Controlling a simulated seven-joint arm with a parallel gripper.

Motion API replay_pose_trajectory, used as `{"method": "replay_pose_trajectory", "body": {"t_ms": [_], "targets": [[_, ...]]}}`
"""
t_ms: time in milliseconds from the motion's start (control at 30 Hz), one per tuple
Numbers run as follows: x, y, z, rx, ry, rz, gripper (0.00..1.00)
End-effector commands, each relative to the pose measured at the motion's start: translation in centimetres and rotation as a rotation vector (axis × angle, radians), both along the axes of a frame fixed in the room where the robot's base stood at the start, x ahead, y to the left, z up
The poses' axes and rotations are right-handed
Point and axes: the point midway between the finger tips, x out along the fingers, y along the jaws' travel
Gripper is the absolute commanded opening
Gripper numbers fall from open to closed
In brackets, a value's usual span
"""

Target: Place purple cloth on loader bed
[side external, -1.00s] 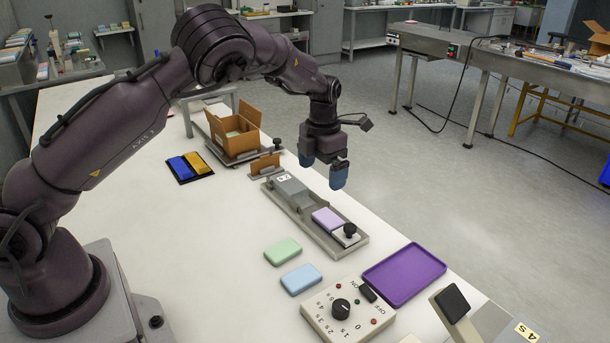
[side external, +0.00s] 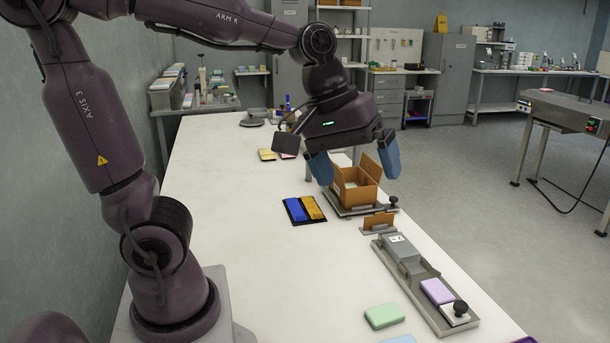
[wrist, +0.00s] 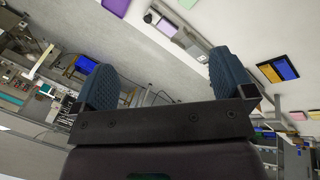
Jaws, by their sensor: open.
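The purple cloth (side external: 437,291) is a small lilac block lying on the loader bed (side external: 427,309), beside a white piece with a black knob. The bed is part of a long grey flow wrapper (side external: 400,253). In the wrist view the lilac cloth (wrist: 167,27) also shows on the bed, near the top. My gripper (side external: 359,180) is open, its blue fingers wide apart with nothing between them. It is raised, and in the side view it appears in front of the cardboard box, well away from the cloth. Its fingers also show in the wrist view (wrist: 161,62).
An open cardboard box (side external: 342,196) stands behind the wrapper. A black tray (side external: 291,211) holds blue and yellow blocks. A green cloth (side external: 385,316) and a partly cut-off blue cloth (side external: 399,339) lie in front. The white table's middle is clear.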

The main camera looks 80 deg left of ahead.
Motion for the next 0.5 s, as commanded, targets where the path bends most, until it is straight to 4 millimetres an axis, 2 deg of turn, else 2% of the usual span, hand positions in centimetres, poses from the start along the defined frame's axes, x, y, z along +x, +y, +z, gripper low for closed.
{"method": "replay_pose_trajectory", "body": {"t_ms": [33,100,200,333,500], "targets": [[-1.9,-0.3,0.3,0.075,-0.057,-0.137,1.0],[-3.8,-0.5,0.3,0.183,-0.113,-0.314,1.0],[-5.8,-0.6,0.1,0.317,-0.166,-0.504,1.0],[-7.1,-0.7,-0.3,0.423,-0.196,-0.644,1.0],[-7.4,-0.6,-0.4,0.454,-0.2,-0.687,1.0]]}}
